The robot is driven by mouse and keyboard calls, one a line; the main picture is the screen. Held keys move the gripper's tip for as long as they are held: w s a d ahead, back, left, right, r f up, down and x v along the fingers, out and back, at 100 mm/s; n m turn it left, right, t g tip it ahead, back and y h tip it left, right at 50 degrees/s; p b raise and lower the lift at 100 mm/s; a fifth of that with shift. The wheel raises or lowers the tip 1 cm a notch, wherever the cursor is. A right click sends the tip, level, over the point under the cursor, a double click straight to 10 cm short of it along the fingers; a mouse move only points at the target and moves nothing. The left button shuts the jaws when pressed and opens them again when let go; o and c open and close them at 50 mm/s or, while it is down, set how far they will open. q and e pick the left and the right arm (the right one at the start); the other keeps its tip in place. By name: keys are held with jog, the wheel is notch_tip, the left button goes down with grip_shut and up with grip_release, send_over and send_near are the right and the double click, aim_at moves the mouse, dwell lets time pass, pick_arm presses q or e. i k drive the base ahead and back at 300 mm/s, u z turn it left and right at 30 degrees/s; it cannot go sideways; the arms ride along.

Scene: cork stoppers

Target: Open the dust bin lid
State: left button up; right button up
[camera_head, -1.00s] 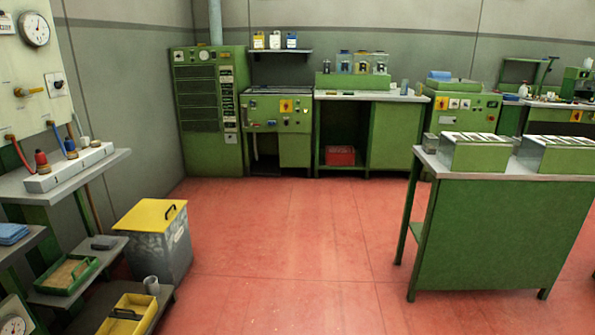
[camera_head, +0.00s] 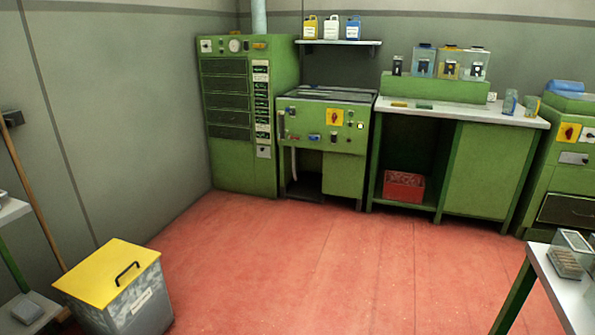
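The dust bin (camera_head: 140,305) stands on the red floor at the lower left, close to the grey wall. It is a grey, scuffed box with a pale label on its front. Its yellow lid (camera_head: 98,277) lies shut on top, with a black handle (camera_head: 127,272) near the right side. The bin's bottom is cut off by the picture's lower edge. Neither of my grippers is in view.
A shelf rack (camera_head: 12,212) stands left of the bin. Green cabinets (camera_head: 240,160) and a workbench (camera_head: 480,170) line the back wall. A table (camera_head: 560,290) juts in at the lower right. The red floor between is clear.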

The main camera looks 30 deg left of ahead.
aim_at(98, 280)
jog(key=u, duration=0.45)
jog(key=i, duration=1.75)
jog(key=u, duration=2.15)
jog(key=i, duration=1)
jog(key=u, duration=0.8)
jog(key=i, duration=0.4)
jog(key=z, duration=0.05)
